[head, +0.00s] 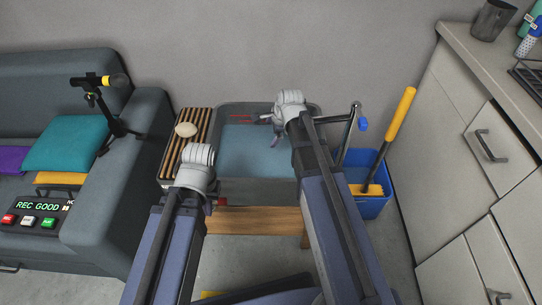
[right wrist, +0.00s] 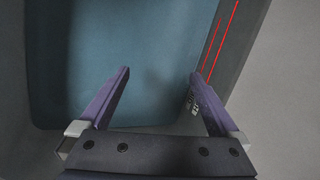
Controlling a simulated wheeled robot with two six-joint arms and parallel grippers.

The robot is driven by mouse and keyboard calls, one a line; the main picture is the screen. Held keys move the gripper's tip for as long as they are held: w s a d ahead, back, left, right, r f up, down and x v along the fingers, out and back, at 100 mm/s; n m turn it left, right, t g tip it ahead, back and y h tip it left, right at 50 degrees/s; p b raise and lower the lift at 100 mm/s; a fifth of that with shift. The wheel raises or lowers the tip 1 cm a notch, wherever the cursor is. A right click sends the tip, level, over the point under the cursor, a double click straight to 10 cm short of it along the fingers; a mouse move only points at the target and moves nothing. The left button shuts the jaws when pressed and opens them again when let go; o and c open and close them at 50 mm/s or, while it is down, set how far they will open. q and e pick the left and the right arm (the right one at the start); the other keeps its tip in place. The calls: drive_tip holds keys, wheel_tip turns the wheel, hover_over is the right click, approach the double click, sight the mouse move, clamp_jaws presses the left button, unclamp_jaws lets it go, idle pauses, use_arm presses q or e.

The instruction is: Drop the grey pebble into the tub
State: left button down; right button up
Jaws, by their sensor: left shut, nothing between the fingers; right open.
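The tub (head: 228,190) is a grey box with a blue-teal inside, standing on a wooden bench. A pale, cream-looking oval stone (head: 186,129) lies on a dark-and-tan slatted board left of the tub; I see no other pebble, and no clearly grey one. My right gripper (head: 276,136) is over the tub. In the right wrist view the right gripper (right wrist: 160,74) is open and empty above the tub's blue-teal inside (right wrist: 150,40). My left gripper (head: 193,170) is shut near the tub's front left corner, below the stone in the picture; its fingertips are largely hidden by its wrist.
The slatted board (head: 172,163) sits against the tub's left side. A sofa (head: 130,180) with cushions and a small tripod stands at left. A blue bucket (head: 373,208) with a yellow-handled brush stands right of the tub. Pale cabinets (head: 440,190) line the right side.

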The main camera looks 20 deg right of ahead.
drive_tip(key=a+p+v, duration=0.1)
drive_tip(key=p+v, duration=0.6)
drive_tip(key=shift+s+d+r, duration=0.2)
drive_tip(key=shift+d+r, duration=0.2)
drive_tip(key=shift+d, duration=0.15)
drive_tip(key=s+a+r+n+g+h+p, duration=0.1)
drive_tip(key=s+a+r+n+g+p, duration=0.1)
drive_tip(key=s+a+r+n+p, duration=0.5)
drive_tip(key=s+a+r+n+g+h+p, duration=0.1)
drive_tip(key=s+a+r+n+g+p, duration=0.2)
drive_tip(key=s+a+r+n+p, duration=0.4)
drive_tip(key=s+r+n+p, duration=0.3)
drive_tip(key=s+n+p, duration=0.2)
drive_tip(key=n, duration=0.3)
drive_tip(key=shift+s+r+h+p, duration=0.3)
drive_tip(key=shift+s+r+p, duration=0.05)
drive_tip(key=shift+s+p, duration=0.1)
drive_tip(key=shift+a, duration=0.1)
drive_tip(key=shift+c, duration=0.2)
idle(0.6)
